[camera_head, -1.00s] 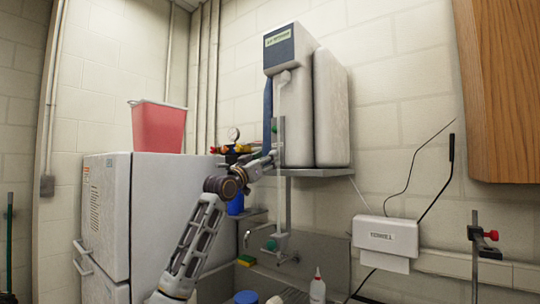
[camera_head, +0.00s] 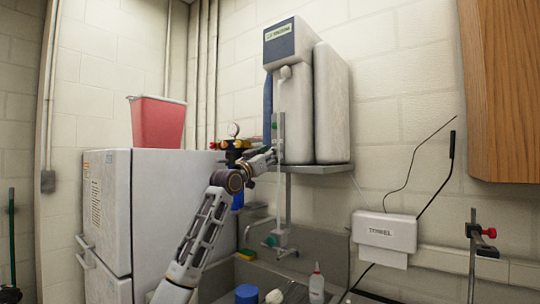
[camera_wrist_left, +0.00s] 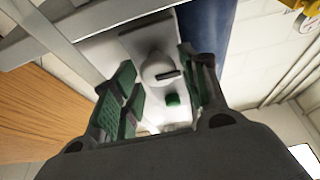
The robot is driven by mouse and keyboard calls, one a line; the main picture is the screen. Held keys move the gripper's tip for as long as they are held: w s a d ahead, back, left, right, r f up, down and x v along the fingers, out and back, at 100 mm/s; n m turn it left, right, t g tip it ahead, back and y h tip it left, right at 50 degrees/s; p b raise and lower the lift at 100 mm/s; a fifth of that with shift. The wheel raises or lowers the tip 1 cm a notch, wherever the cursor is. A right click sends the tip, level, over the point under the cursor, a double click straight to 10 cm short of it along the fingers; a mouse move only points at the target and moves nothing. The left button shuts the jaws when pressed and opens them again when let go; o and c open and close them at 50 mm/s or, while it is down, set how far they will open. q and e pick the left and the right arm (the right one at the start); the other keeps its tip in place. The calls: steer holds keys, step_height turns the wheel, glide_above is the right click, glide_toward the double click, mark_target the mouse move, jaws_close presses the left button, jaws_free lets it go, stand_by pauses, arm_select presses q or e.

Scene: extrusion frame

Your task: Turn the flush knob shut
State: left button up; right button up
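A white round knob with a dark pointer mark (camera_wrist_left: 160,70) shows in the left wrist view, on a grey plate (camera_wrist_left: 140,38). I take it to be the flush knob; the pointer lies roughly sideways in that view. A small green round part (camera_wrist_left: 172,99) is just below it. My left gripper (camera_wrist_left: 163,85) is open, with its green-padded fingers on either side of the knob, apart from it as far as I can see. In the head view my left gripper (camera_head: 276,140) is at the front of the white purifier unit (camera_head: 296,108); the fingers are small there. My right gripper is not in view.
The purifier stands on a wall shelf (camera_head: 320,170) above a sink. A gauge with coloured valves (camera_head: 235,143) is left of it. A fridge (camera_head: 165,205) carries a red bin (camera_head: 158,122). A towel dispenser (camera_head: 384,231) hangs at right.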

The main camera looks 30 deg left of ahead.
arm_select(q)
steer(key=c, duration=0.6)
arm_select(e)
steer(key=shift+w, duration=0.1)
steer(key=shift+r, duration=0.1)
